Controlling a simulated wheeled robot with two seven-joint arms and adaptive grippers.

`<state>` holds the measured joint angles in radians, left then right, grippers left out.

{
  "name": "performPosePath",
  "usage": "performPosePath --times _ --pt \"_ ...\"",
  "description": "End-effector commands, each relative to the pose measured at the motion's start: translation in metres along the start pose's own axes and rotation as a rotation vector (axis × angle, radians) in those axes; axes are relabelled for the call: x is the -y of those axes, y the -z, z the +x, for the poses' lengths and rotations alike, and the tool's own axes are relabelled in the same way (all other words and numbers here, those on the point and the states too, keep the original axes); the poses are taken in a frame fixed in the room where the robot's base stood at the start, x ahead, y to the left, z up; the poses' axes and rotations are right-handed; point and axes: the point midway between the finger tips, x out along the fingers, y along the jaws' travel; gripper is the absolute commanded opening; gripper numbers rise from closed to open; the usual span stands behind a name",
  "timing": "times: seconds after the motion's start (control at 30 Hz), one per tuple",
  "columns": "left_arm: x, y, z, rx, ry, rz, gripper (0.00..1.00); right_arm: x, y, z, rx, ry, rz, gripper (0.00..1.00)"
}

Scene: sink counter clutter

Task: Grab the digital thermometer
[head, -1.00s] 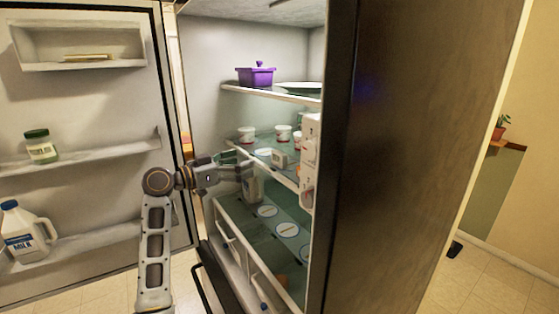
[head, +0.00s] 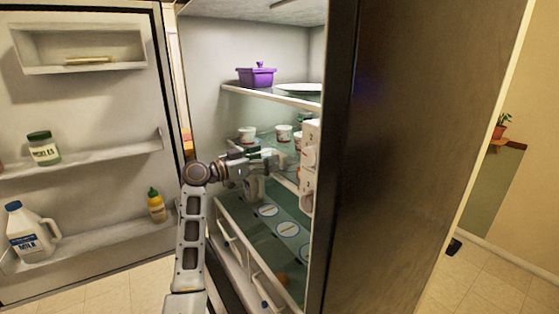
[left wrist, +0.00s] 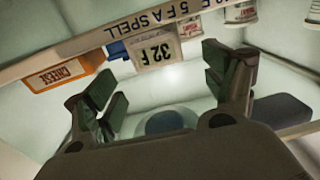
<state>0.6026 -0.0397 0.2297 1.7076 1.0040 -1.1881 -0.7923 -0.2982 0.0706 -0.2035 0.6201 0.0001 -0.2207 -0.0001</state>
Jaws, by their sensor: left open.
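The digital thermometer, a small whitish box reading "32 F" (left wrist: 154,52), shows upside down in the left wrist view, at the shelf edge. It is ahead of the gap between the fingers of my left gripper (left wrist: 165,88) and is not held. In the head view my left gripper (head: 262,155) reaches into the fridge at the middle shelf and covers much of the thermometer's area. Its fingers are spread and empty. My right gripper is not in view.
An orange cheese box (left wrist: 62,75) sits beside the thermometer. White cups (head: 248,134) stand farther back on the shelf. A purple pot (head: 256,74) is on the shelf above. The fridge door (head: 85,195) with a milk jug (head: 28,236) stands open at left.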

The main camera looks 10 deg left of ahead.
Motion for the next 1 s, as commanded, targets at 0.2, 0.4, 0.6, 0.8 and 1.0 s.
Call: performPosePath --times 0.2,0.4,0.6,0.8,1.0 --pt "0.000 0.000 0.000 0.000 0.000 0.000 0.84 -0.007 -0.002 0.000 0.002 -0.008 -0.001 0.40" --pt "0.000 0.001 0.004 -0.001 -0.001 -0.002 0.84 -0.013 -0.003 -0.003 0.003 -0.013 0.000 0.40" --pt "-0.001 0.003 0.019 -0.001 -0.001 -0.003 0.84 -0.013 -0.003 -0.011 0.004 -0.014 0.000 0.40" --pt "-0.001 0.004 0.038 -0.001 -0.001 -0.003 0.84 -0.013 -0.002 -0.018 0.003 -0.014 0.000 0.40" --pt "-0.001 0.002 0.050 -0.001 0.000 -0.002 0.84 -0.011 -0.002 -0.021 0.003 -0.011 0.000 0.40"
